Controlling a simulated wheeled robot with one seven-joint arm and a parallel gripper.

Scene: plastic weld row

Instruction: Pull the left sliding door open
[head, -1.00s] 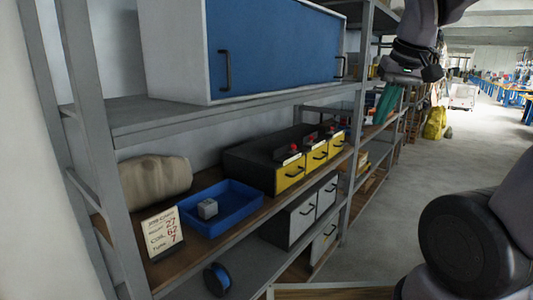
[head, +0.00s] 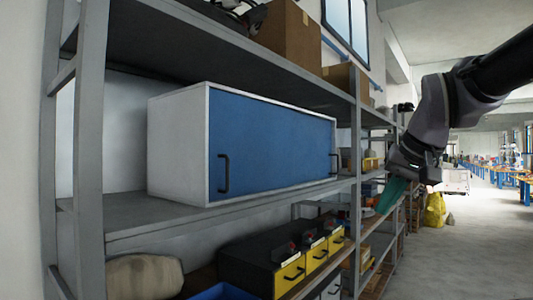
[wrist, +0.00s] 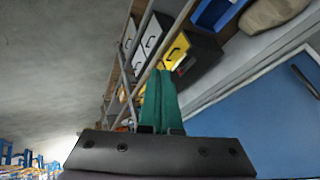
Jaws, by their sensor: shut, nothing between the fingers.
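The white cabinet (head: 180,146) with a blue sliding front (head: 275,148) sits on a grey shelf, and the front looks closed. A dark upright handle (head: 224,173) is near its left edge, and a second handle (head: 336,163) is at its right edge. My gripper (head: 384,206) hangs in the aisle to the right of the cabinet, clear of both handles. Its teal fingers (wrist: 160,75) are together and empty. The wrist view also shows the blue front (wrist: 285,130) at the right, with one dark handle (wrist: 305,81); I cannot tell which one.
Yellow-fronted drawers (head: 290,276) and a rolled tan bundle (head: 145,277) are on the shelf below. Cardboard boxes (head: 289,32) are on the shelf above. A grey rack post (head: 92,150) stands left of the cabinet. The aisle floor (head: 470,240) at the right is open.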

